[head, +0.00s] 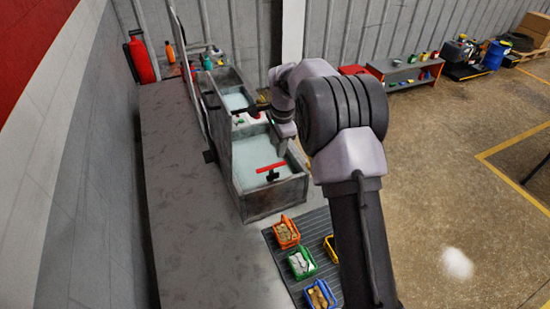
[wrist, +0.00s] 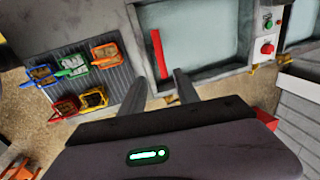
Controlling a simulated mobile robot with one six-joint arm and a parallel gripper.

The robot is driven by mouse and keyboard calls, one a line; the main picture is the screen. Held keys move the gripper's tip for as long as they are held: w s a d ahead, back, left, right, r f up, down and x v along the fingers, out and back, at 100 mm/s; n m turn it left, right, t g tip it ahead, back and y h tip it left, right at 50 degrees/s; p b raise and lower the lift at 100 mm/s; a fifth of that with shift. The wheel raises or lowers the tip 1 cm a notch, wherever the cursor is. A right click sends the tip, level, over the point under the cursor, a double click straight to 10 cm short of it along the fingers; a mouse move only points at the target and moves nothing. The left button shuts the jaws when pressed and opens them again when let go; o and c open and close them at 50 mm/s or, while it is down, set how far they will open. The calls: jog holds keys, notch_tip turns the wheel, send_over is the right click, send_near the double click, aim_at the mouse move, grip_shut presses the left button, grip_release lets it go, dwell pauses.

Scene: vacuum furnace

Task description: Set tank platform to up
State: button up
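The near tank (head: 245,150) holds pale blue liquid and stands on the grey bench. A red bar (head: 270,168) with a dark mount lies across its near part. The bar also shows in the wrist view (wrist: 159,53). My gripper (head: 283,150) is above the right side of this tank, behind the red bar in the head view. In the wrist view my gripper (wrist: 158,76) has its two fingers apart with nothing between them. The red bar shows just beyond and between the fingertips; I cannot tell whether they touch. I cannot make out the platform itself under the liquid.
A panel with a green button (wrist: 268,23) and a red button (wrist: 267,48) sits between the near tank and a farther tank (head: 236,101). Orange (head: 286,232), green (head: 301,263) and blue (head: 319,296) baskets of parts stand on a ribbed mat.

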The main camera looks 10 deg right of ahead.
aim_at(274, 165)
jog(key=f, duration=0.3)
jog(key=w+f, duration=0.1)
jog(key=f, duration=0.3)
jog(key=w+f, duration=0.1)
jog(key=f, duration=0.2)
jog(key=shift+w+a+f, duration=0.2)
jog(key=shift+a+f, duration=0.05)
jog(key=shift+f, duration=0.05)
jog(key=shift+c, duration=0.2)
grip_shut()
dwell(0.5)
jog(key=shift+r, duration=0.15)
